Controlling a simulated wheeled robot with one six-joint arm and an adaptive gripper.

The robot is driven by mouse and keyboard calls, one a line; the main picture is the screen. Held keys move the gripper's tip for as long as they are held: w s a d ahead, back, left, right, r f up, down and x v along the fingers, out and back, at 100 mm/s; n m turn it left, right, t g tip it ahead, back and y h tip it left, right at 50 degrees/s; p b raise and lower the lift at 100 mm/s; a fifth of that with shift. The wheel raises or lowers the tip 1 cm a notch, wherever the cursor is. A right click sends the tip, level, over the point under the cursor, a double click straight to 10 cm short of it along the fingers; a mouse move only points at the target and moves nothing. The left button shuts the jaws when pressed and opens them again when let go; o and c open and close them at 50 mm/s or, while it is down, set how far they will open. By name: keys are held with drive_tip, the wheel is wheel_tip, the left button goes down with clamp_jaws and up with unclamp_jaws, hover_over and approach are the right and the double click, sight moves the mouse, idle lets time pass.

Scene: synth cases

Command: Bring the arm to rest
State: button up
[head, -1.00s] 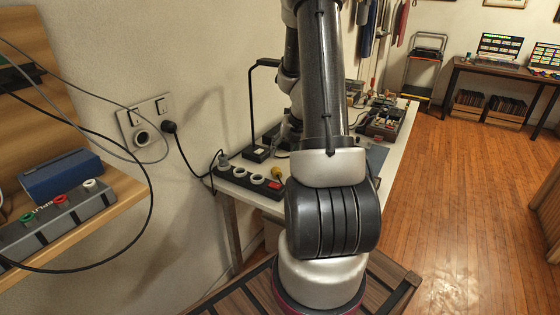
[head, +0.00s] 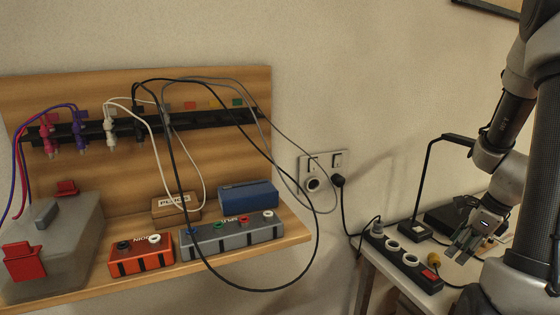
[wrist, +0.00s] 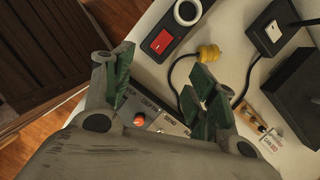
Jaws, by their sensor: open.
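My gripper (head: 464,246) is at the right of the head view, above the white table, with its arm folded beside it. In the wrist view my gripper (wrist: 160,98) has its two green-padded fingers spread wide apart. Nothing is held between them. Below and between the fingers lies a grey box with an orange knob (wrist: 139,119), partly hidden by the fingers.
A black power strip (head: 402,262) with a red switch lies on the table by the wall. A yellow plug (wrist: 208,53) and a black lamp base (wrist: 278,27) are close to the fingers. A wooden shelf (head: 290,236) with cables and boxes hangs at left.

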drive_tip(key=s+a+r+n+t+h, duration=0.1)
drive_tip(key=s+a+r+n, duration=0.5)
drive_tip(key=r+n, duration=0.4)
drive_tip(key=s+a+r+n+t+h, duration=0.1)
drive_tip(key=s+a+r+n, duration=0.6)
drive_tip(key=n, duration=1)
wheel_tip(320, 180, up, 4)
drive_tip(key=a, duration=0.2)
drive_tip(key=shift+s+a+f, duration=0.15)
drive_tip(key=shift+s+a, duration=0.1)
drive_tip(key=shift+a, duration=0.05)
